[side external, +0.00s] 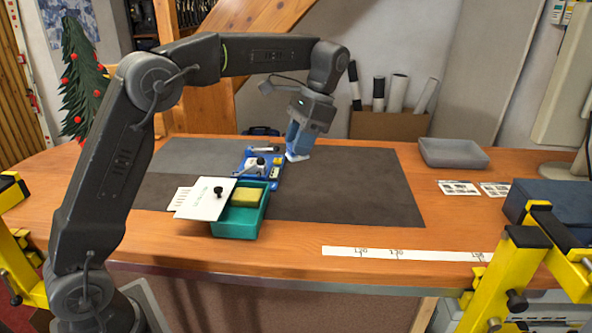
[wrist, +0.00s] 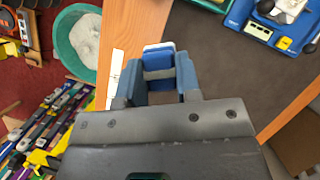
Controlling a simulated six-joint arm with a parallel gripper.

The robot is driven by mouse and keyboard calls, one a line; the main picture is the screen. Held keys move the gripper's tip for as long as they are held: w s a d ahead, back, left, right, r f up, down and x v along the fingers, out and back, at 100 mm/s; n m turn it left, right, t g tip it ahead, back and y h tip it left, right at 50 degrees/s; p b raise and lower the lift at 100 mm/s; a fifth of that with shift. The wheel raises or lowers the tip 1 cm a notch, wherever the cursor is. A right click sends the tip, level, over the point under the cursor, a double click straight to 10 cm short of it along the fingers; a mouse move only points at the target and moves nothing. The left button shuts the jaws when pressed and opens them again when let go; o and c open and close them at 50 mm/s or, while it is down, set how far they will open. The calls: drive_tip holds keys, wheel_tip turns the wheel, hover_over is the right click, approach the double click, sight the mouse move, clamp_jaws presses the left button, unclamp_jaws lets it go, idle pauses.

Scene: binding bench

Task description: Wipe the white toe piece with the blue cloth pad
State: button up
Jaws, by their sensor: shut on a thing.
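My gripper (side external: 298,150) points down over the grey mat, just right of the blue fixture (side external: 276,178). It is shut on the blue cloth pad (wrist: 158,52), which shows between its blue fingers in the wrist view. A pale, whitish underside shows at the fingertips in the side view; whether it touches the mat I cannot tell. The white toe piece (side external: 252,165) appears to be the pale part on the fixture, with a dark knob or lever beside it. It also shows at the top right of the wrist view (wrist: 289,8), apart from the pad.
A teal box (side external: 238,228) with a yellow sponge (side external: 245,197) and a white lid (side external: 203,201) stands in front of the fixture. A grey tray (side external: 453,153) sits at the back right. Yellow clamps (side external: 512,262) stand at the right edge. The mat (side external: 365,190) is clear on its right.

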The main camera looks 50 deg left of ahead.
drive_tip(key=shift+a+r, duration=0.15)
drive_tip(key=shift+r, duration=0.75)
drive_tip(key=w+a+m+t+y, duration=0.1)
drive_tip(key=a+m+t+y, duration=0.3)
drive_tip(key=a+m, duration=1.5)
drive_tip(key=shift+n+t+h, duration=0.5)
drive_tip(key=shift+t, duration=0.2)
drive_tip(key=shift+s+d+f+x, duration=0.15)
drive_tip(key=shift+d+x, duration=0.2)
drive_tip(key=shift+x, duration=1.7)
drive_tip(key=shift+s+d+f+x, duration=0.15)
drive_tip(key=shift+d+x, duration=0.2)
drive_tip(key=shift+x, duration=1.7)
drive_tip(key=shift+s+d+f+x, duration=0.2)
drive_tip(key=shift+d+x, duration=0.15)
drive_tip(key=shift+x, duration=1.7)
drive_tip(key=shift+w+a+f, duration=0.4)
drive_tip(key=shift+f, duration=0.1)
drive_tip(key=shift+w+a, duration=1.05)
drive_tip(key=s+d, duration=0.2)
drive_tip(key=d, duration=0.1)
drive_tip(key=shift+s, duration=0.4)
wheel_tip(320, 180, up, 8)
drive_tip(key=shift+r, duration=0.1)
